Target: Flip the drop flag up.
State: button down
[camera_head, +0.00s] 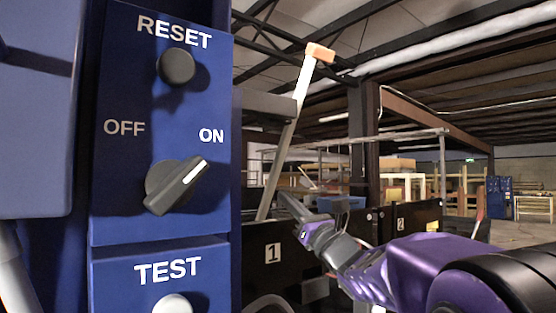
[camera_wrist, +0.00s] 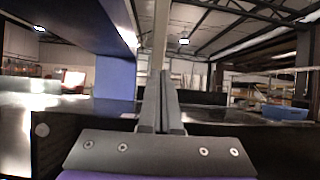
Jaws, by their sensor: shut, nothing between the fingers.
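The drop flag appears to be the long pale pole with an orange tip (camera_head: 318,53) beside the blue panel in the head view. It stands steeply up, its top leaning right. My gripper (camera_head: 284,197) is shut and empty, just right of the pole's lower part in the head view. In the wrist view, the shut fingers (camera_wrist: 160,92) point ahead, and an upright pale bar (camera_wrist: 159,38) rises directly beyond them. I cannot tell whether the fingers touch it. The pole's lower end is hidden in the head view.
A blue control panel (camera_head: 222,110) with a RESET button (camera_head: 176,66), an OFF/ON knob (camera_head: 177,186) turned to ON and a TEST button (camera_head: 174,305) stands close at left. A dark conveyor side marked 1 (camera_head: 258,280) runs below my gripper. Open warehouse space lies at right.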

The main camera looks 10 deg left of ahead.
jog(key=p+x, duration=0.7)
jog(key=x, duration=1.2)
jog(key=shift+a, duration=0.45)
jog(key=shift+r, duration=0.15)
